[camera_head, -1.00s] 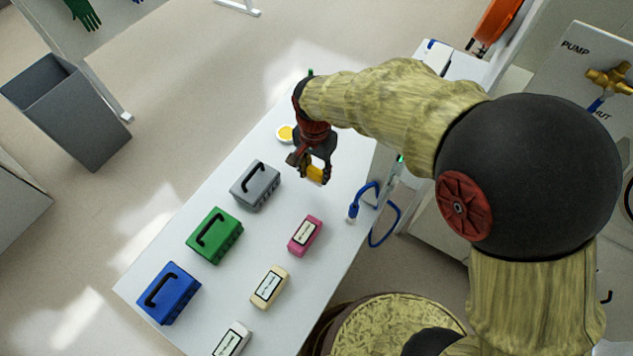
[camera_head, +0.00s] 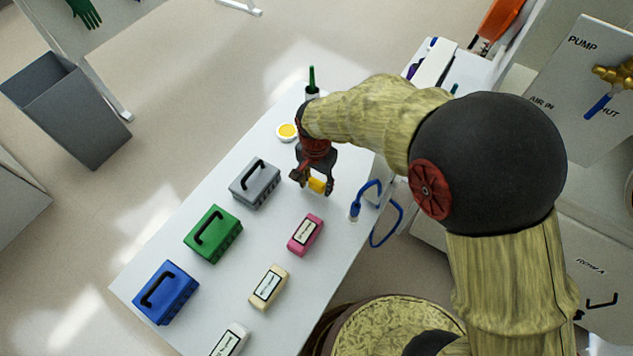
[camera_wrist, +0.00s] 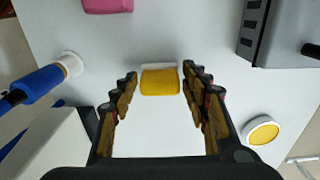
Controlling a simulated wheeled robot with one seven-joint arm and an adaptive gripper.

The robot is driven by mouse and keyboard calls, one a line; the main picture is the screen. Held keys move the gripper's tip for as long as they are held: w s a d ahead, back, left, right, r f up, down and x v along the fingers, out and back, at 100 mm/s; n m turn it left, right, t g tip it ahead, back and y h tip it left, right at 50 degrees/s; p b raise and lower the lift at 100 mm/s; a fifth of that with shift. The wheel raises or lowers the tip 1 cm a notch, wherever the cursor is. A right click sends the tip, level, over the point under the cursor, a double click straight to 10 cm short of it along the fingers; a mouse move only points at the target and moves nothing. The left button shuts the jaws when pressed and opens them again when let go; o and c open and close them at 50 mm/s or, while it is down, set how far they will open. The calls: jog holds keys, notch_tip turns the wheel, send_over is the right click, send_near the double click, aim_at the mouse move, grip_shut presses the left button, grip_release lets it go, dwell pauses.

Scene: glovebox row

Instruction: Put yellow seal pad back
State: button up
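A small yellow block with a pale edge, seemingly the yellow seal pad (camera_head: 317,186), is between the fingertips of my gripper (camera_head: 314,182). In the wrist view the pad (camera_wrist: 160,82) sits between the two fingertips (camera_wrist: 160,78), which look closed on its sides; any small gap is hard to judge. It is over the white table, and its height above the top is unclear. A round yellow disc in a white rim (camera_head: 287,131) lies on the table behind my gripper, and shows at the lower right of the wrist view (camera_wrist: 262,131).
A grey case (camera_head: 254,183), green case (camera_head: 213,233) and blue case (camera_head: 166,292) line the table's left side. Pink (camera_head: 305,235), cream (camera_head: 269,288) and white (camera_head: 231,340) labelled boxes stand right of them. A blue hose (camera_head: 371,190) is at the right edge.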

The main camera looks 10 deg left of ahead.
aim_at(316, 182)
jog(key=shift+o, duration=0.6)
jog(key=shift+r, duration=0.1)
jog(key=shift+r, duration=0.4)
notch_tip(316, 182, up, 11)
jog(key=p, duration=0.2)
jog(key=shift+p, duration=0.4)
